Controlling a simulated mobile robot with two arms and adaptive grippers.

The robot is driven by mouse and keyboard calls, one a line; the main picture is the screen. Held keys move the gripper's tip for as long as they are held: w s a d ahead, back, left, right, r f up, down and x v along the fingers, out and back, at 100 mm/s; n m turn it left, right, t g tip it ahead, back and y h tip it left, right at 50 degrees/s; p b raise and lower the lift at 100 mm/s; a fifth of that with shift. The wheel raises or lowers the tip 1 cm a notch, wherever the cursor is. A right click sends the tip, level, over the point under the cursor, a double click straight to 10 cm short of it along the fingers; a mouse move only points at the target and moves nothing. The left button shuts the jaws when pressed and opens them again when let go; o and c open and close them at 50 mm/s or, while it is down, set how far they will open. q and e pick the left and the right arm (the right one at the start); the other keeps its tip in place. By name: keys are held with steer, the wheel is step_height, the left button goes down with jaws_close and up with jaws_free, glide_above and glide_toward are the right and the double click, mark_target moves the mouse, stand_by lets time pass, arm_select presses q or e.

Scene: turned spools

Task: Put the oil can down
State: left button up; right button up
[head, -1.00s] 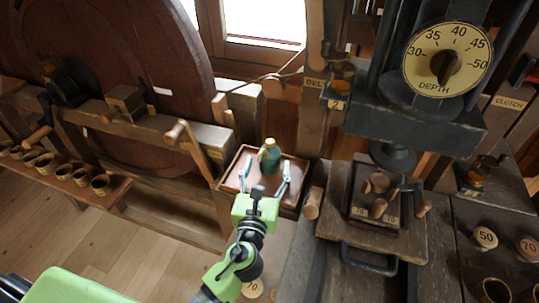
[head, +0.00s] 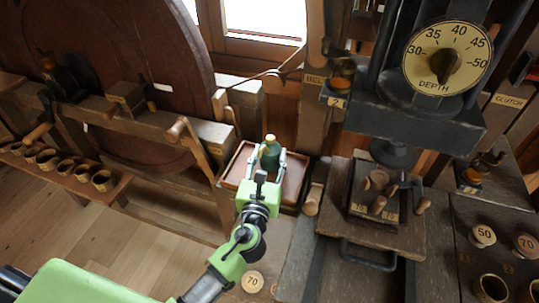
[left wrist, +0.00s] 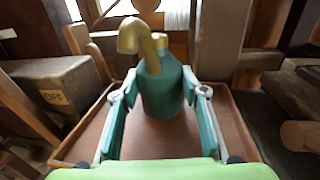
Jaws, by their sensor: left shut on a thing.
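The oil can (head: 270,152) is a dark green bottle shape with a brass spout. It stands upright over the brown tray (head: 293,192) in the head view. In the left wrist view the oil can (left wrist: 160,88) is between the fingers, its spout bending to the left. My left gripper (head: 266,163) is shut on the can's body. In the left wrist view the can's base appears at the floor of the tray (left wrist: 235,135); I cannot tell whether it touches. My right gripper is not in view.
A wooden press with a depth dial (head: 446,58) stands to the right, with a spool fixture (head: 375,205) below it. A large wooden wheel (head: 110,60) is at the left. A shelf of several brass cups (head: 75,175) lies at the far left.

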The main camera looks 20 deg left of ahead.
arm_select(q)
steer(key=shift+r, duration=0.8)
steer(key=s+d+r, duration=0.3)
steer(key=s+r, duration=0.8)
steer(key=s, duration=0.2)
steer(key=a+f+m+h, duration=0.1)
steer(key=a+f+h, duration=0.1)
steer(key=a, duration=0.3)
steer(key=s+f, duration=0.3)
steer(key=s, duration=0.5)
steer(key=shift+s+a+p, duration=0.2)
steer(key=shift+s+p, duration=0.05)
steer(key=shift+p, duration=0.1)
steer(key=shift+d+f, duration=0.1)
steer(key=shift+w, duration=0.1)
